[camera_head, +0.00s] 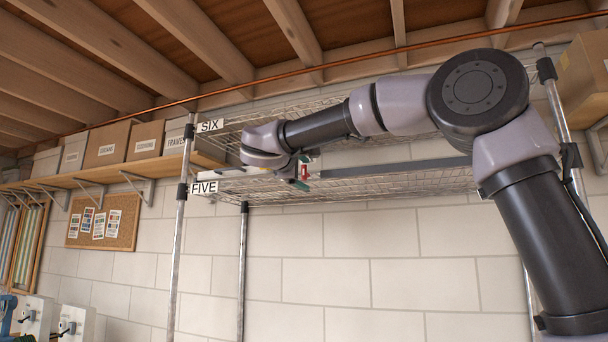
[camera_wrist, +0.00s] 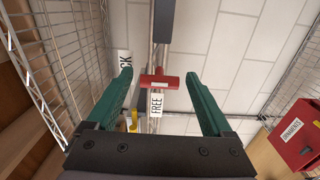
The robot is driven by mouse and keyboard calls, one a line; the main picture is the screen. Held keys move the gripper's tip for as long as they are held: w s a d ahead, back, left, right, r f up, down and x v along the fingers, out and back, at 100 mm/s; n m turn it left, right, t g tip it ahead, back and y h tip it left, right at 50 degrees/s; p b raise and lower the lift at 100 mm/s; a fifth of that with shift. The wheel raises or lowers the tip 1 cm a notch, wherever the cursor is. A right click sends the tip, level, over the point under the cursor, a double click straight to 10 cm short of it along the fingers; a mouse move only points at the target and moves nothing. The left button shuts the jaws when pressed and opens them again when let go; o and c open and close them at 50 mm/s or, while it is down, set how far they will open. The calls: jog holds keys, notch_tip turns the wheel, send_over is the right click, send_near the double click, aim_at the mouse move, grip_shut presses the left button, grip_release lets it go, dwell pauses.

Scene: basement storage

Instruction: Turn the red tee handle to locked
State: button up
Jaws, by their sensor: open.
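The red tee handle (camera_wrist: 160,81) shows in the wrist view, its crossbar lying across the picture. A white label reading FREE (camera_wrist: 156,105) is just below it. Another label (camera_wrist: 124,60), partly hidden by the left finger and ending in CK, is to the upper left. My gripper (camera_wrist: 159,71) is open, with one green finger on each side of the crossbar and a gap at both ends. In the head view a small patch of the red handle (camera_head: 304,171) shows by my gripper (camera_head: 309,168), at the wire shelf marked FIVE.
Wire shelves (camera_head: 400,181) marked FIVE and SIX surround my gripper closely. In the wrist view a red box labelled ORNAMENTS (camera_wrist: 296,130) is at the right and a small yellow thing (camera_wrist: 134,121) is near the left finger. Boxes (camera_head: 107,144) stand on a wooden shelf at left.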

jog(key=v, duration=1)
jog(key=s+d+f+m+g+y, duration=0.1)
jog(key=d+f+m+g, duration=0.15)
jog(key=d+f, duration=0.45)
jog(key=s+d+f+m+g, duration=0.25)
jog(key=d+f, duration=0.25)
jog(key=d, duration=0.5)
jog(key=d+f+m+g+y, duration=0.1)
jog(key=d+f+g, duration=0.3)
jog(key=d+f, duration=0.3)
jog(key=s+d+f+m+y, duration=0.3)
jog(key=s+f+m, duration=0.3)
jog(key=s+d+f+m+y, duration=0.3)
jog(key=s+f+m, duration=0.2)
jog(key=s+f, duration=0.2)
jog(key=shift+d+m+g, duration=0.15)
jog(key=shift+m+g, duration=0.25)
